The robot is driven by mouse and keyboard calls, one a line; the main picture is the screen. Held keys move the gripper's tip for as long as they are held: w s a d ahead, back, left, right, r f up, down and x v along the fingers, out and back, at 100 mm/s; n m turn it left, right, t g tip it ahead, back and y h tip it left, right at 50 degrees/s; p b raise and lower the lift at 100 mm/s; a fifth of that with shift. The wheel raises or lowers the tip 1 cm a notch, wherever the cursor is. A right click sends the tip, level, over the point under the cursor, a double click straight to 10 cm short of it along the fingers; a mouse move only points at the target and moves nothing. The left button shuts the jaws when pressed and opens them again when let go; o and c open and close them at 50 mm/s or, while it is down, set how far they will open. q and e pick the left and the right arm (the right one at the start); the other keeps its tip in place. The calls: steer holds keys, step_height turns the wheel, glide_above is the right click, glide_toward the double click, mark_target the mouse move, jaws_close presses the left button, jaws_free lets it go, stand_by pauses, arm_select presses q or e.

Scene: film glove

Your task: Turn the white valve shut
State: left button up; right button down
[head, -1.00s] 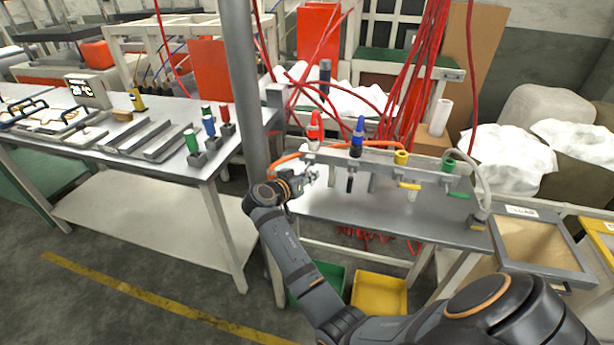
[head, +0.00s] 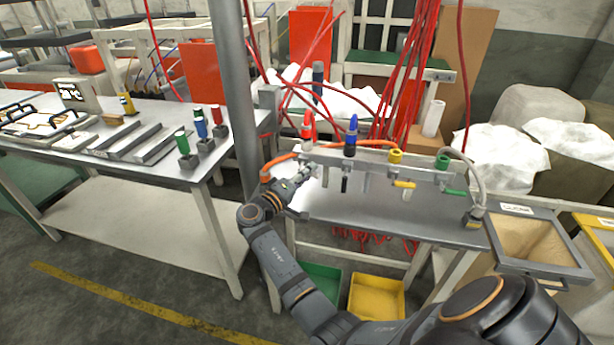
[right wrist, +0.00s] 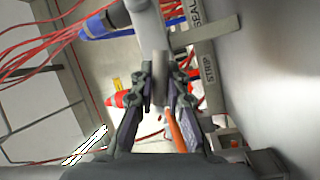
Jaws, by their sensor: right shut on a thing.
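The grey manifold rail (head: 375,167) runs above the right-hand bench, with red, blue, yellow and green fittings on top and levers below. My right gripper (head: 304,176) is at its left end, below the red fitting (head: 307,128). In the right wrist view, my right gripper (right wrist: 160,92) is closed around a pale grey-white part, seemingly the white valve's handle (right wrist: 160,68). The fingers hide much of that handle, so its exact angle is hard to tell. The other levers are black (head: 345,184), yellow (head: 404,184) and green (head: 455,191). My left gripper is out of view.
An orange hose (head: 283,157) loops close to my right wrist. A grey post (head: 236,100) stands just left of it. Red hoses (head: 415,80) hang behind the rail. Green and yellow bins (head: 376,297) sit below. The bench top in front of the rail is mostly clear.

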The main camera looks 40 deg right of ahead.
steer(key=shift+r+n+t+h, duration=0.2)
steer(key=shift+n+h, duration=0.15)
steer(key=shift+n, duration=0.45)
steer(key=shift+r+n+t+h, duration=0.1)
steer(key=shift+r+n+h, duration=0.2)
steer(key=shift+n, duration=0.8)
steer(key=c, duration=1.3)
jaws_free()
steer(key=shift+c, duration=0.2)
